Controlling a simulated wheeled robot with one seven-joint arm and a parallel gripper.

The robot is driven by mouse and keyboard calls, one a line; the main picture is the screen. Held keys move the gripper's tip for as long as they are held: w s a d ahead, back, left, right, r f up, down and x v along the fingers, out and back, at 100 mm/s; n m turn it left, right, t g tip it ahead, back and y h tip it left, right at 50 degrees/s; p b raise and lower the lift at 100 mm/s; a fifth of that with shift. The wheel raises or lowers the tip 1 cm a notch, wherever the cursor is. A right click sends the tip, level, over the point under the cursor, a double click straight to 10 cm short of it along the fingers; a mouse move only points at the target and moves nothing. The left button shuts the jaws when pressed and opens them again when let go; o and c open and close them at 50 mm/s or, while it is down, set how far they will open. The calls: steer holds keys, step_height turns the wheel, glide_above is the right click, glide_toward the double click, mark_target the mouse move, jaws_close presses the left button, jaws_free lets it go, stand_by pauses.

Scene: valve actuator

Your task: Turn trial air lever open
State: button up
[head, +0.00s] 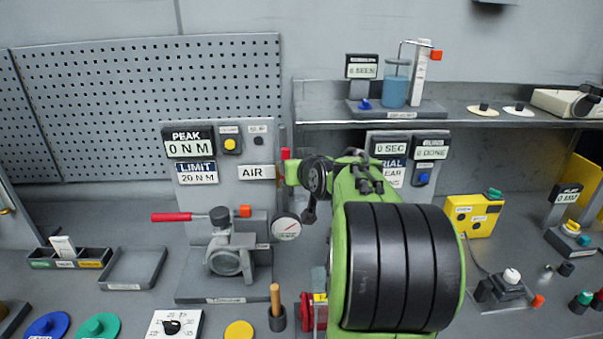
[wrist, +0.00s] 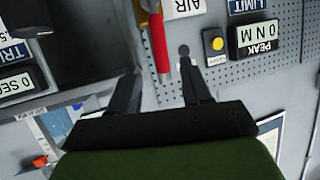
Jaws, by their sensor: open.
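The trial air lever (wrist: 158,45) is a red handle beside the AIR label (wrist: 183,8). In the wrist view it hangs down from a brass-coloured part at the top edge, with its grey tip between my fingers. My gripper (wrist: 160,68) is open, one finger on each side of the lever's end; I cannot tell whether either finger touches it. In the head view only a short red piece of the lever (head: 286,154) shows, right of the AIR label (head: 256,172). My green arm hides much of that area and my fingers.
A panel with the PEAK display (head: 190,147) and LIMIT sign stands left of my arm. Below it are a valve with another red handle (head: 172,217) and a round gauge (head: 286,228). A shelf (head: 450,117) lies behind my arm. A wooden-handled tool (head: 275,300) stands nearby.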

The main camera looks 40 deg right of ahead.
steer(key=v, duration=0.4)
steer(key=shift+s+a+r, duration=0.15)
steer(key=shift+s+r, duration=0.05)
steer(key=shift+s, duration=0.15)
